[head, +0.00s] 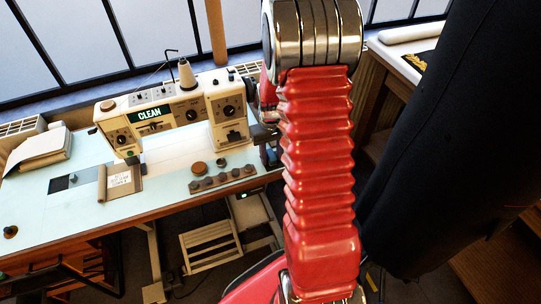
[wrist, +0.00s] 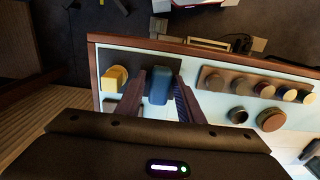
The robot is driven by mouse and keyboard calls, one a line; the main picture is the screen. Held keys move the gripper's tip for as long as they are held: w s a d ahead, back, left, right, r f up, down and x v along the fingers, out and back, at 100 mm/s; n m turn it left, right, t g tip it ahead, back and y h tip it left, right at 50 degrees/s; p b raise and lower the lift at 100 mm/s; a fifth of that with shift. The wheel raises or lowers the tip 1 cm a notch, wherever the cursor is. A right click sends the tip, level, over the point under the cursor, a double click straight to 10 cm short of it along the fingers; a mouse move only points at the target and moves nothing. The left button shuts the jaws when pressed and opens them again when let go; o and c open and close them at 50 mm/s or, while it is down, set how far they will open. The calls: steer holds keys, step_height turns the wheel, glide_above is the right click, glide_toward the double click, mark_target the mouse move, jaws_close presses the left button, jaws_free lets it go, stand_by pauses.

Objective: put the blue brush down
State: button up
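In the wrist view, the blue brush (wrist: 158,86) shows as a dark blue, rounded block between the two fingers of my gripper (wrist: 160,80). The fingers close in on its left and right sides, and it appears gripped. Behind it is a dark rectangular pad (wrist: 150,62) on the pale tabletop, near the wooden edge. I cannot tell whether the brush touches the pad or hangs just above it. In the head view my red arm hides the gripper, the brush and this corner of the table.
A wooden strip with several round knobs (wrist: 240,84) lies to the right, near a brown disc (wrist: 271,119). A sewing machine (head: 175,115) stands on the pale table (head: 40,210). A dark garment (head: 450,130) hangs at right.

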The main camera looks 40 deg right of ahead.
mark_target(270, 155)
steer(key=shift+o, duration=0.6)
steer(key=shift+r, duration=0.15)
step_height(270, 155, up, 12)
steer(key=shift+a, duration=0.1)
stand_by(0.6)
steer(key=s+a+r+n+t, duration=0.1)
steer(key=s+a+r+t, duration=0.35)
steer(key=a+r, duration=0.8)
steer(key=s+a+r+n+t, duration=0.1)
steer(key=s+a+r, duration=0.3)
steer(key=s+a, duration=0.6)
steer(key=shift+s+n, duration=0.5)
steer(key=shift+s, duration=0.6)
